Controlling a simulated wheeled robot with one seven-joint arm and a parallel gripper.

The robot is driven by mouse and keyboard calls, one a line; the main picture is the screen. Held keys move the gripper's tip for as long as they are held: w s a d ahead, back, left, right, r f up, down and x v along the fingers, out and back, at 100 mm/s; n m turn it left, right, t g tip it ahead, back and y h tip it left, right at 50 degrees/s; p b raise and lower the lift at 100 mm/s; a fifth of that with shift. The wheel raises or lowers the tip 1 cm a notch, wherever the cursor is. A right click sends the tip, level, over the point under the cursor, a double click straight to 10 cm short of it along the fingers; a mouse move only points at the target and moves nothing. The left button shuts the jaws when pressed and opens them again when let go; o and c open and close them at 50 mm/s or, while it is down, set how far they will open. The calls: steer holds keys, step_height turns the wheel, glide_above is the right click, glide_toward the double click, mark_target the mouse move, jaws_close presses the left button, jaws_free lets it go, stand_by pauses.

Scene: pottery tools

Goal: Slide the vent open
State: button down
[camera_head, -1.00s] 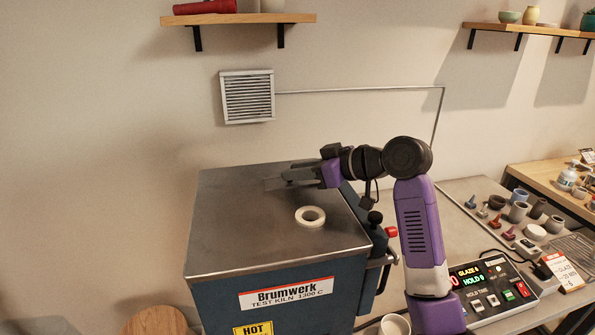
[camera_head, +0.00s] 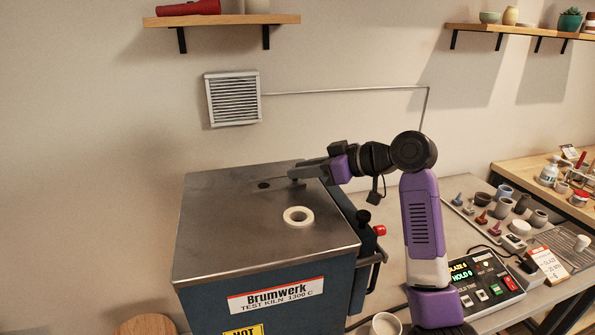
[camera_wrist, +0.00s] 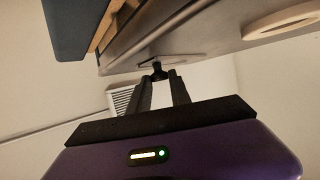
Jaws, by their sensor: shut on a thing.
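The kiln (camera_head: 255,245) has a flat metal top with a small dark vent hole (camera_head: 264,185) showing near its back. My gripper (camera_head: 298,174) is just right of this hole, low over the top. In the wrist view my gripper (camera_wrist: 161,80) is shut on a small black knob (camera_wrist: 157,70) between its fingertips. The knob stands on a thin vent plate (camera_wrist: 180,59) lying against the kiln top. In the head view the fingers hide most of the plate and knob.
A white ring (camera_head: 299,223) lies on the kiln top in front of my gripper. A control box (camera_head: 480,292) and several small pots stand on the bench at right. A wall grille (camera_head: 233,98) and shelf (camera_head: 220,20) are behind the kiln.

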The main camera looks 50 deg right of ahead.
steer(key=c, duration=1.2)
jaws_free()
steer(key=shift+s+d, duration=0.1)
steer(key=shift+d, duration=0.1)
steer(key=shift+s, duration=0.15)
steer(key=b+v, duration=0.2)
steer(key=v, duration=0.5)
steer(key=shift+s+r, duration=0.2)
steer(key=shift+s, duration=0.05)
